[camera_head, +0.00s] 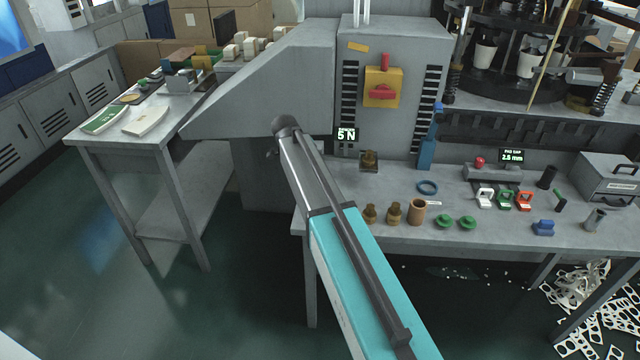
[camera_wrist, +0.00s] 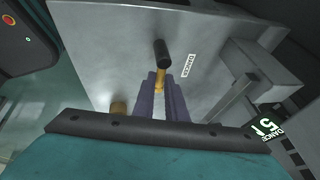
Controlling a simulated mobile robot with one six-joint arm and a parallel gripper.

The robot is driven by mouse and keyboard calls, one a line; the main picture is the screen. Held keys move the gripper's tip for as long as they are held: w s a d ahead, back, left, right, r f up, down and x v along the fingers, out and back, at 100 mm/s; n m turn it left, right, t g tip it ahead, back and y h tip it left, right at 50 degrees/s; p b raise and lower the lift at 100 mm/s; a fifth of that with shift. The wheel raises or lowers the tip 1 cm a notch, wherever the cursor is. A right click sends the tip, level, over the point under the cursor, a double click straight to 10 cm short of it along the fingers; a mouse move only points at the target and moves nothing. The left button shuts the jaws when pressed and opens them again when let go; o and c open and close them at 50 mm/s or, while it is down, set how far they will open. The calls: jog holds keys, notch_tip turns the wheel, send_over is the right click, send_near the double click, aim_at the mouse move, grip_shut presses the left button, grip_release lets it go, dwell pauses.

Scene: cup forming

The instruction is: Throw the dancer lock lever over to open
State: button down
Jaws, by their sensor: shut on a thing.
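The dancer lock lever shows in the wrist view as a brass stem (camera_wrist: 158,81) with a black cylindrical knob (camera_wrist: 162,53), in front of a grey panel (camera_wrist: 105,55) marked DANCER. My gripper (camera_wrist: 161,88) has its two purple fingers on either side of the brass stem, just below the knob, and is shut on it. The lower stem is hidden between the fingers. In the head view the lever and my fingertips cannot be made out; my arm reaches up to the grey machine housing (camera_head: 280,85).
A brass knob (camera_wrist: 118,107) sits left of my fingers in the wrist view. A display (camera_head: 346,135) reads 5 N.

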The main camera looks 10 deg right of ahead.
dwell(0.4)
jog(key=c, duration=1.8)
grip_release()
jog(key=shift+a+r, duration=0.1)
jog(key=b+v, duration=0.1)
jog(key=v, duration=1.2)
jog(key=shift+r, duration=0.3)
jog(key=shift+a+f, duration=0.1)
